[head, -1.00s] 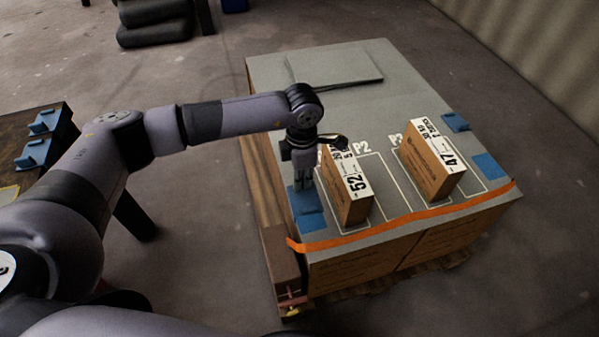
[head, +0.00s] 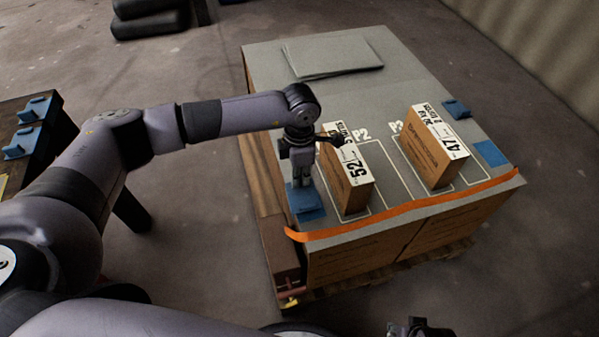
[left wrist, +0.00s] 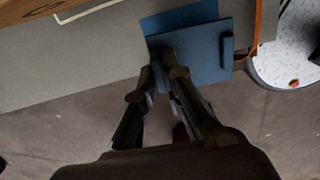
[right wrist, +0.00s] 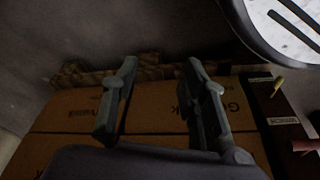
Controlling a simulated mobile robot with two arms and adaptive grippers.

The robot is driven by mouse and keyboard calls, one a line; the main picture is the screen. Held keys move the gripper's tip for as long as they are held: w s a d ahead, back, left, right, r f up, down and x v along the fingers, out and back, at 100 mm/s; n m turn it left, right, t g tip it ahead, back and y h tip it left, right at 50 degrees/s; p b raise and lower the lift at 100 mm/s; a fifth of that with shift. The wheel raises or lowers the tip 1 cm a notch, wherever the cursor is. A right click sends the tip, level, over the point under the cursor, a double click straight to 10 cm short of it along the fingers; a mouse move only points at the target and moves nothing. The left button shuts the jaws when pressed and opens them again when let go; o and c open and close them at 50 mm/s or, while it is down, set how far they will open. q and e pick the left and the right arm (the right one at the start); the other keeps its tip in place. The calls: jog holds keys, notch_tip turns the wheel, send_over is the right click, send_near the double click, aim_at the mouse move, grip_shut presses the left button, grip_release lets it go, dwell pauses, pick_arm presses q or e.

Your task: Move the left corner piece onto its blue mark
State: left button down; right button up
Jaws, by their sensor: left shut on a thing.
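The left corner piece (head: 302,196) is a blue plate with a raised ridge, at the near left corner of the grey-topped pallet load. My left gripper (head: 302,180) points down and is shut on it. In the left wrist view the fingertips (left wrist: 165,68) meet the edge of the corner piece (left wrist: 198,52). Its blue mark (left wrist: 178,16) shows beyond the piece, which overlaps it partly and sits at an angle to it. In the head view a strip of the mark (head: 313,216) shows beside the piece. I cannot tell whether the piece touches the surface. My right gripper (right wrist: 155,85) is open and empty near the cartons.
A box marked 52 (head: 347,183) stands close right of my left gripper; a box marked 47 (head: 432,150) stands further right. Another blue corner piece (head: 456,109) and mark (head: 490,153) are at the right. An orange strap (head: 400,213) runs along the near edge. A grey sheet (head: 330,55) lies behind.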

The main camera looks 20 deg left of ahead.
pick_arm(q)
jog(key=shift+f+b, duration=0.5)
jog(key=shift+f, duration=0.2)
jog(key=shift+f+b, duration=0.6)
jog(key=shift+f, duration=0.15)
jog(key=shift+f+b, duration=0.45)
jog(key=shift+f, duration=0.2)
pick_arm(e)
jog(key=w+v, duration=0.2)
jog(key=v, duration=0.9)
jog(key=shift+w+r+t, duration=0.3)
jog(key=shift+r+t, duration=0.1)
jog(key=shift+r, duration=0.1)
pick_arm(q)
jog(key=c, duration=1.6)
grip_release()
jog(key=shift+r, duration=0.1)
pick_arm(e)
jog(key=shift+f, duration=0.1)
